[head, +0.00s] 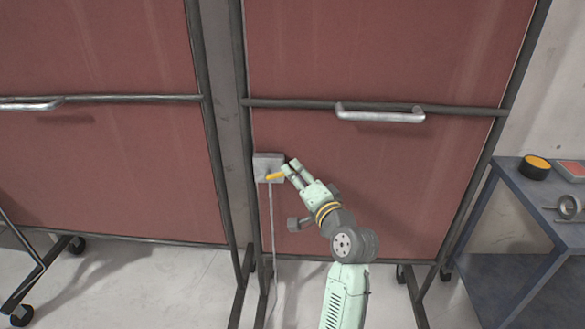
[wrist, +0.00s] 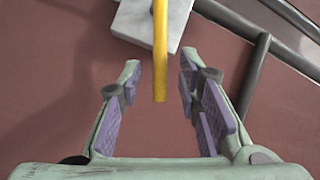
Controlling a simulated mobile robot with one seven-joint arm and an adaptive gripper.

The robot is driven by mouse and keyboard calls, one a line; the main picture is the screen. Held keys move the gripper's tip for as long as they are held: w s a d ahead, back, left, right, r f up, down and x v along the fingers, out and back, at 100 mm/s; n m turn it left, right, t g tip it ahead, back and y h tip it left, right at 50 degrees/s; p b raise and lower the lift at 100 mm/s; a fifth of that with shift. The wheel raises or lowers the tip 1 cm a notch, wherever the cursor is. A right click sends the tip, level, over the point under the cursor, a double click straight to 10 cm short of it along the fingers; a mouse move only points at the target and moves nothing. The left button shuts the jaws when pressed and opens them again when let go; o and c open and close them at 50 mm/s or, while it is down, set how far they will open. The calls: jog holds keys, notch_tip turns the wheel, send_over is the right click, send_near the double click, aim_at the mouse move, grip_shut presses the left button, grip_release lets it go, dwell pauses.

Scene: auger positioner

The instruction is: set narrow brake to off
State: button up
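A yellow lever (head: 276,176) sits on a small grey box (head: 264,161) on the red panel, near the panel's left post. In the head view my gripper (head: 290,168) is just right of the lever. In the wrist view the lever (wrist: 160,50) points down from the grey box (wrist: 132,22), and its end lies between the fingertips. My gripper (wrist: 158,80) is open, with a gap on both sides of the lever. I see no contact. No label or marking shows on the box.
The red panel (head: 380,180) has a metal handle (head: 380,116) on a crossbar above my arm. A thin grey rod (head: 272,240) runs down below the box. A blue table (head: 520,215) with several items stands at right. Another red panel (head: 110,170) stands at left.

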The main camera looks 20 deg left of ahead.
jog(key=shift+x, duration=1.2)
jog(key=shift+c, duration=0.5)
grip_shut()
jog(key=shift+f, duration=0.15)
